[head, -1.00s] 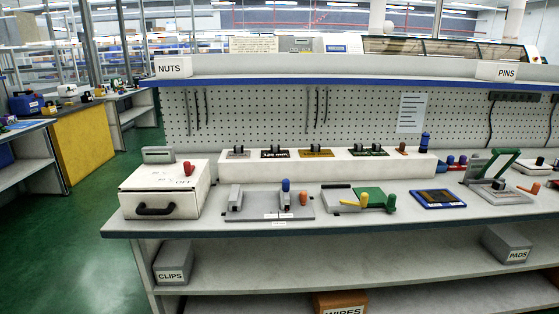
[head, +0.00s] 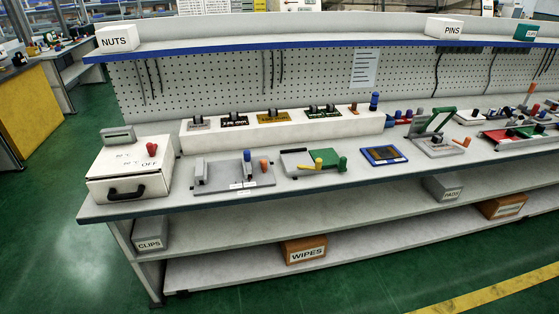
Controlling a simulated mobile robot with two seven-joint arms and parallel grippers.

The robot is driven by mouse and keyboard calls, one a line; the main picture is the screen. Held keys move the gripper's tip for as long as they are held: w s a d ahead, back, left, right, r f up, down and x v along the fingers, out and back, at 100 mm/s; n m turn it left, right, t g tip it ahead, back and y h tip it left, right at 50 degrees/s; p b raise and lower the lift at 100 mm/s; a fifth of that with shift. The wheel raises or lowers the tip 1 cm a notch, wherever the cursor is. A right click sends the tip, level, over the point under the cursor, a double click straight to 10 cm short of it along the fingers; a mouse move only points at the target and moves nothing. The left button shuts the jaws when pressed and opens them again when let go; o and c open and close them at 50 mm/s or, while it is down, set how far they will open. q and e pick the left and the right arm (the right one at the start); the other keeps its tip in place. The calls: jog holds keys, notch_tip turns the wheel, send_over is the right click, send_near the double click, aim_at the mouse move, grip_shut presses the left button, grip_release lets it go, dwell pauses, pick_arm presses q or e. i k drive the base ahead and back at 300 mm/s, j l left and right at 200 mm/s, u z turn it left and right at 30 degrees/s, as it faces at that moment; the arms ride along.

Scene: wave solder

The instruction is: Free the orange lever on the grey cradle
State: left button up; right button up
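Two grey fixtures on the bench carry orange parts. At the left centre, a flat grey cradle-like fixture (head: 222,187) has a grey block, an upright blue-topped lever (head: 248,160) and a short orange lever or knob (head: 265,166) at its right end. Further right, a grey base (head: 436,150) with a raised green frame (head: 440,118) has an orange lever (head: 463,142) sticking out to its right. I cannot tell which of the two the task names, nor whether either lever is latched. Neither of my grippers shows in the head view.
A white box with a black handle (head: 126,190) and red knob stands left. A green fixture with a yellow lever (head: 318,163) and a blue-framed tray (head: 384,155) lie between the grey fixtures. A long white riser (head: 285,135) stands behind. The floor in front is clear.

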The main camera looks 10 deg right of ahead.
aim_at(264, 163)
jog(key=i+j+z, duration=0.15)
jog(key=j+z, duration=0.25)
jog(key=i+j+z, duration=0.1)
jog(key=z, duration=0.25)
jog(key=j+z, duration=0.8)
jog(key=j, duration=0.5)
jog(key=k+j+z, duration=0.1)
jog(key=j, duration=0.35)
jog(key=k+j, duration=0.1)
jog(key=j, duration=0.4)
jog(key=j+z, duration=0.15)
jog(key=j, duration=0.3)
jog(key=k+j, duration=0.15)
jog(key=j, duration=0.3)
